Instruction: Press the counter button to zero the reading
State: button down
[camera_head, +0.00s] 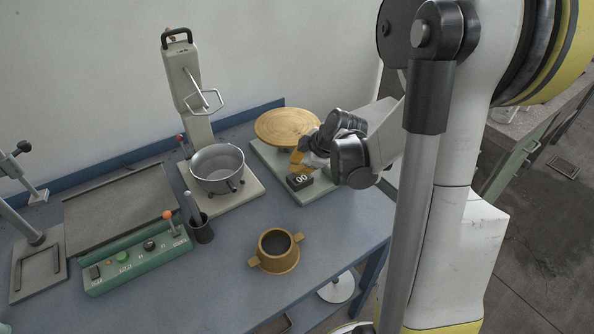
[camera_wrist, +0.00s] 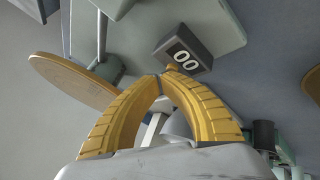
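The counter (camera_head: 300,181) is a small black box with a white "00" on its face, at the front edge of a pale green base plate (camera_head: 325,187). In the wrist view the counter (camera_wrist: 185,48) is just beyond my fingertips. My gripper (camera_head: 297,158) is above and behind the counter in the head view. In the wrist view its yellow fingers (camera_wrist: 161,76) curve together and meet at the tips, with nothing held between them. A small yellow-orange bit (camera_wrist: 172,68) shows at the counter's edge by the tips. I cannot tell whether it is the button or whether the fingers touch it.
A round wooden disc (camera_head: 287,125) stands on the same base, close behind my gripper. A metal pot (camera_head: 217,165) under a lever stand (camera_head: 187,90) is to the left. A brass pot (camera_head: 276,252) and a green control panel (camera_head: 137,259) are nearer. Bare bench (camera_head: 335,235) lies in front.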

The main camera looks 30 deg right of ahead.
jog(key=shift+r+p, duration=0.55)
jog(key=shift+r, duration=0.3)
notch_tip(320, 180, up, 5)
jog(key=p, duration=0.4)
dwell(0.6)
